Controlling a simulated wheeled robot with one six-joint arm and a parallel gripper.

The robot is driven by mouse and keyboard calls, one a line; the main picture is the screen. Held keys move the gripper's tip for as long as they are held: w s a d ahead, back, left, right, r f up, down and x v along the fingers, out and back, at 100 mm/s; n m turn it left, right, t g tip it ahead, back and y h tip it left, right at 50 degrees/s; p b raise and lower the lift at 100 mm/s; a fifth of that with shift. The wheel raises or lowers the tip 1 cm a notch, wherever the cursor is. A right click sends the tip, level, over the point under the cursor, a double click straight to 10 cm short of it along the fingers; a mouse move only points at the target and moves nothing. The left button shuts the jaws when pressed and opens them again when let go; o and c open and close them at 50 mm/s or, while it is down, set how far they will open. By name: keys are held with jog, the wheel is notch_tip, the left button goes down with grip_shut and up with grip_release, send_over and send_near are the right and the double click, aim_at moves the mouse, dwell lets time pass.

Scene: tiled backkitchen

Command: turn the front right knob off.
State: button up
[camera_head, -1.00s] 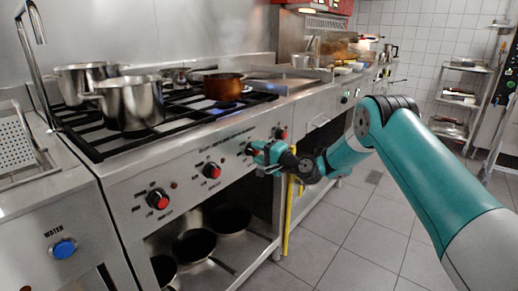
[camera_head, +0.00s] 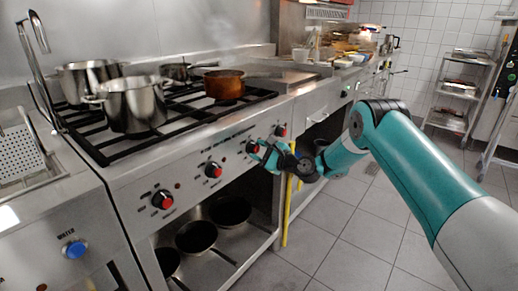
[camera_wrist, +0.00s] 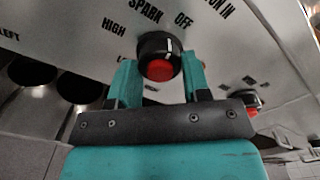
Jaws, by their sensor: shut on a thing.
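In the wrist view, a round black knob with a red face (camera_wrist: 159,58) sits between the two teal fingers of my gripper (camera_wrist: 160,78), which is shut on its sides. The knob's white mark points nearly straight up, between the printed words SPARK and OFF. In the head view this knob (camera_head: 253,147) is the third from the left on the stove's sloping front panel (camera_head: 190,183). My gripper (camera_head: 259,150) reaches it from the lower right, tilted. The fingers partly cover the knob there.
Other red-faced knobs (camera_head: 213,170) sit along the panel, one (camera_head: 280,131) close beyond my gripper. Steel pots (camera_head: 137,105) and a copper pot (camera_head: 224,85) stand on the stove top. Pans (camera_head: 196,236) lie on the shelf below.

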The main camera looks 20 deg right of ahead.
jog(key=shift+f+m, duration=0.1)
jog(key=shift+m, duration=0.9)
jog(key=shift+p, duration=0.3)
jog(key=o, duration=0.9)
jog(key=b+v, duration=1.1)
jog(key=v, duration=0.6)
jog(key=shift+s+d, duration=0.15)
jog(key=shift+s, duration=0.05)
